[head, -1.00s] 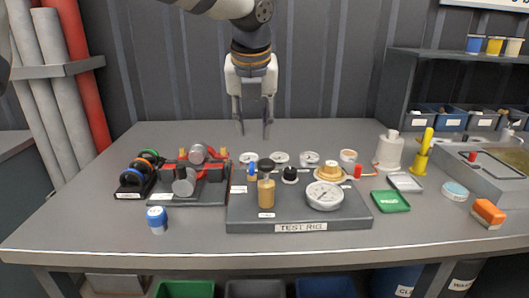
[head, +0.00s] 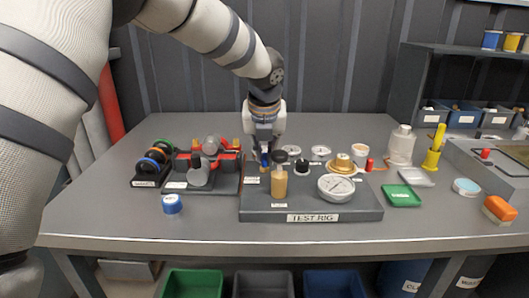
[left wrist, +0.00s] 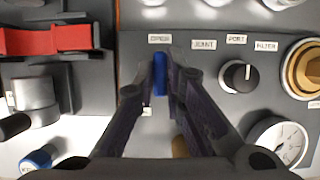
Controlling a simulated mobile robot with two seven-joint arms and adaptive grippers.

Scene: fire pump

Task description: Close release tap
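A blue upright handle (left wrist: 160,75), which I take to be the release tap, stands on the left part of the grey test rig (head: 350,210). In the head view the handle (head: 264,158) is partly hidden by the fingers. My left gripper (head: 264,150) points down over it. In the left wrist view the fingertips of the left gripper (left wrist: 161,65) are close together on either side of the handle and appear closed on it. The handle looks upright. My right gripper is in neither view.
A black dial knob (left wrist: 238,76) and a pressure gauge (head: 336,188) are to the right. A black-and-red vise-like stand (head: 225,160) is close on the left.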

